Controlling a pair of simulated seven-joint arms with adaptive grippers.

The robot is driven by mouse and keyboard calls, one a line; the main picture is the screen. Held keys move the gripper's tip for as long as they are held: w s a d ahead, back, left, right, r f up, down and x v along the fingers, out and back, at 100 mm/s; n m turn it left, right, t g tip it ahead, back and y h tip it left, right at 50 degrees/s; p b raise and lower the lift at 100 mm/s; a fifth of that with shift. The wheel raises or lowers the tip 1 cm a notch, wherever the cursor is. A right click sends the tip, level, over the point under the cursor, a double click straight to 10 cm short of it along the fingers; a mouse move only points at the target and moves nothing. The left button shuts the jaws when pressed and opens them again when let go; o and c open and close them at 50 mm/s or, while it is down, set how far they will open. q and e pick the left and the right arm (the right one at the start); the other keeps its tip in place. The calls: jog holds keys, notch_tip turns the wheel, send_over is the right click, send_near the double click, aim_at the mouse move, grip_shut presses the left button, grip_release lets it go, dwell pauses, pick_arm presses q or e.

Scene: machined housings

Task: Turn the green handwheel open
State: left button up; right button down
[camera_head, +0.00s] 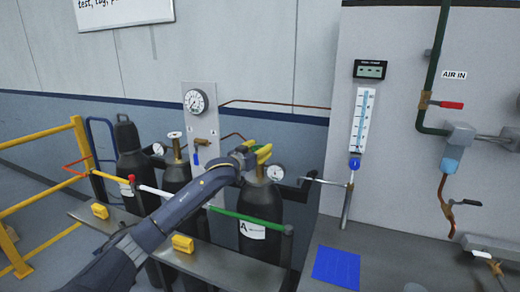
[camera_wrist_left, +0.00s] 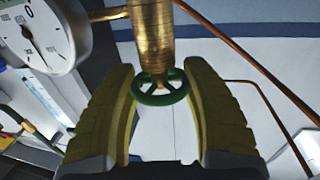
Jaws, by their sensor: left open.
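The green handwheel (camera_wrist_left: 161,88) shows in the left wrist view at the end of a brass valve body (camera_wrist_left: 152,38). In the head view the wheel is mostly hidden behind my gripper. My left gripper (camera_head: 259,153) is at the top of the black cylinder marked A (camera_head: 260,203). My right gripper is not in view.
A pressure gauge (camera_head: 276,173) sits beside the valve and shows close up in the wrist view (camera_wrist_left: 42,35). Copper pipes (camera_wrist_left: 262,100) run nearby. Other dark cylinders (camera_head: 176,178) stand to the left, with a yellow railing (camera_head: 40,203) beyond. A blue pad (camera_head: 337,267) lies on the grey surface at right.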

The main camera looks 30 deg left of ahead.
pick_arm(q)
jog(key=shift+r, duration=0.2)
grip_shut()
